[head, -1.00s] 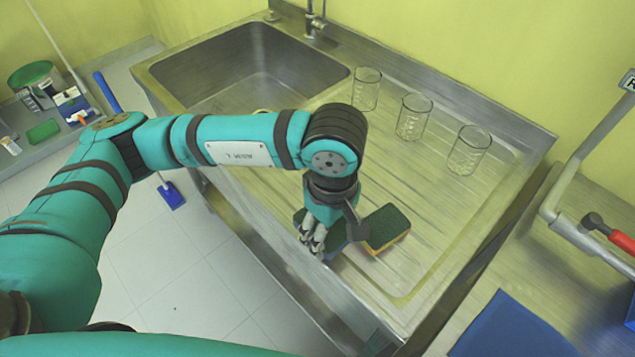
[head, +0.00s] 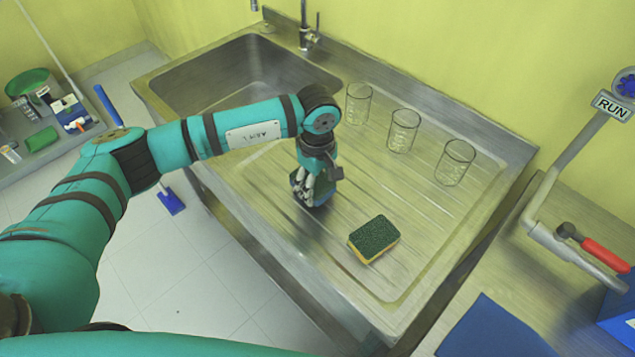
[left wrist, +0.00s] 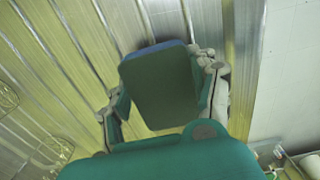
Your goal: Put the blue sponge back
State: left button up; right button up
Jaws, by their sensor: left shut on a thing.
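My left gripper (head: 311,197) is shut on the blue sponge (left wrist: 160,88). In the left wrist view the sponge sits between the two fingers, with a dark grey-green face and a blue edge. In the head view the fingers hide most of it. The gripper points down over the ribbed steel drainboard (head: 270,222), left of a second sponge (head: 374,237), yellow with a dark green top, which lies on the board. I cannot tell whether the held sponge touches the board. My right gripper is not in view.
Three glass beakers (head: 358,104), (head: 403,131), (head: 455,163) stand along the back of the drainboard. The sink basin (head: 245,75) is at the back left, with a tap (head: 307,35) behind it. A red-handled valve (head: 600,255) is at the right.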

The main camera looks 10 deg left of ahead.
pick_arm(q)
jog(key=shift+f, duration=0.8)
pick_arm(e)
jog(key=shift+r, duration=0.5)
pick_arm(q)
jog(key=shift+f, duration=0.1)
jog(key=shift+f, duration=0.15)
jog(key=o, duration=0.9)
jog(key=shift+o, duration=1.1)
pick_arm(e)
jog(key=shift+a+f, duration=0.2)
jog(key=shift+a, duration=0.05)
